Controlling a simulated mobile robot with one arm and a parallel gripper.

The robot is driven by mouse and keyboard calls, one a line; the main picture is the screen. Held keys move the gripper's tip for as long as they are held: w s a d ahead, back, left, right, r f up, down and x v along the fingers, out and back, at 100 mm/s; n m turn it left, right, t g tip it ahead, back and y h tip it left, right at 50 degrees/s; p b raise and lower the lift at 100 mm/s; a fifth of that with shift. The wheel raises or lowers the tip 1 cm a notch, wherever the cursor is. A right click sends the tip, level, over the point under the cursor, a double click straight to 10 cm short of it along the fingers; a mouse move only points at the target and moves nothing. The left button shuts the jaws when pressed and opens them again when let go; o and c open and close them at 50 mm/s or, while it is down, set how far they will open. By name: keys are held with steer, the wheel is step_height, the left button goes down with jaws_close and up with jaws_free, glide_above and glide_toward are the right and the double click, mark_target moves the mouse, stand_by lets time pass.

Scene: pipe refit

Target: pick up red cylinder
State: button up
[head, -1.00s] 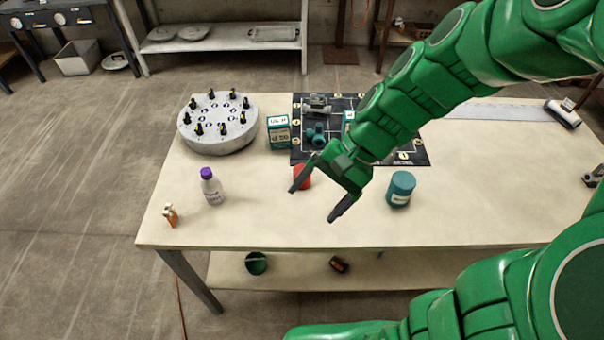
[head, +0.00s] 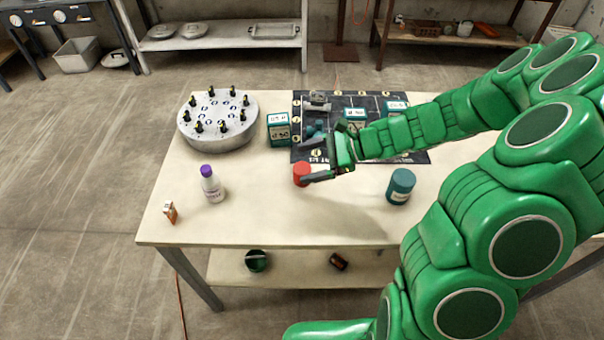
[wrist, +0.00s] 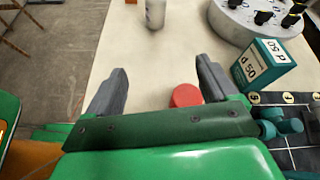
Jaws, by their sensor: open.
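The red cylinder (head: 301,174) stands upright on the pale table (head: 260,215), near the middle. In the wrist view the red cylinder (wrist: 186,96) shows between the two grey fingers, nearer the right one, partly hidden by my gripper's green front bar. My gripper (head: 310,166) is open and empty, just right of the cylinder in the head view, its fingers pointing left. In the wrist view my gripper (wrist: 158,88) has its fingers wide apart. I cannot tell whether a finger touches the cylinder.
A teal box (head: 279,129) and a round grey fixture with black pegs (head: 216,135) stand behind left. A purple-capped bottle (head: 211,186) and small orange item (head: 170,212) are left. A teal canister (head: 400,187) stands right. A black mat (head: 310,150) lies behind.

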mark_target(306, 168)
steer(key=w+d+f+m, duration=0.1)
steer(key=f, duration=0.1)
steer(key=w+d+f+m+t, duration=0.1)
steer(key=f+m, duration=0.1)
steer(key=w+d+f+m+t, duration=0.1)
steer(key=w+f, duration=0.1)
steer(key=shift+w+m+y, duration=0.1)
steer(key=shift+m+y, duration=0.2)
steer(key=shift+f+x, duration=0.25)
steer(key=shift+x, duration=1.7)
steer(key=shift+f+x, duration=0.25)
steer(key=shift+x, duration=1.75)
steer(key=shift+d, duration=0.25)
steer(key=shift+r, duration=0.1)
steer(key=c, duration=1.6)
steer(key=shift+o, duration=0.2)
steer(key=shift+r, duration=5)
